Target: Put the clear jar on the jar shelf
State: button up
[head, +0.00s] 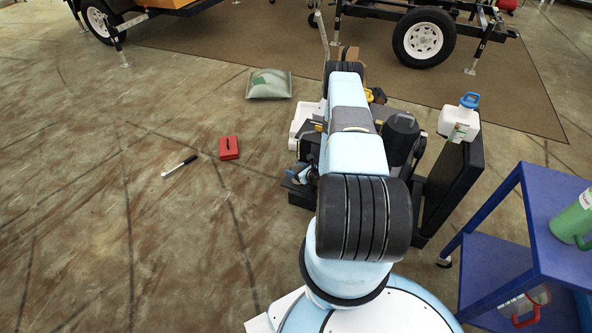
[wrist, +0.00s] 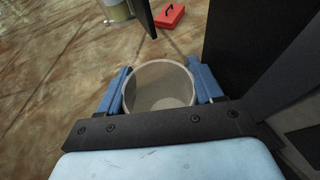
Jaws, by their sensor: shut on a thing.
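The clear jar (wrist: 158,98) is between the blue fingers of my gripper (wrist: 160,80) in the wrist view. I look down into its round open mouth, and it appears empty. One finger presses on each side of the jar, so the gripper is shut on it. In the head view my own arm hides most of the gripper and I cannot make out the jar. I cannot tell which surface is the jar shelf.
A dark panel (wrist: 240,45) stands close on the right of the gripper. A red box (head: 229,148) and a wrench-like tool (head: 180,166) lie on the open floor at left. A white jug (head: 461,118) tops a black unit (head: 452,185). A blue cart (head: 515,240) stands at right.

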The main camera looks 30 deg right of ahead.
jog(key=shift+f, duration=0.1)
jog(key=o, duration=1.1)
jog(key=v, duration=1.2)
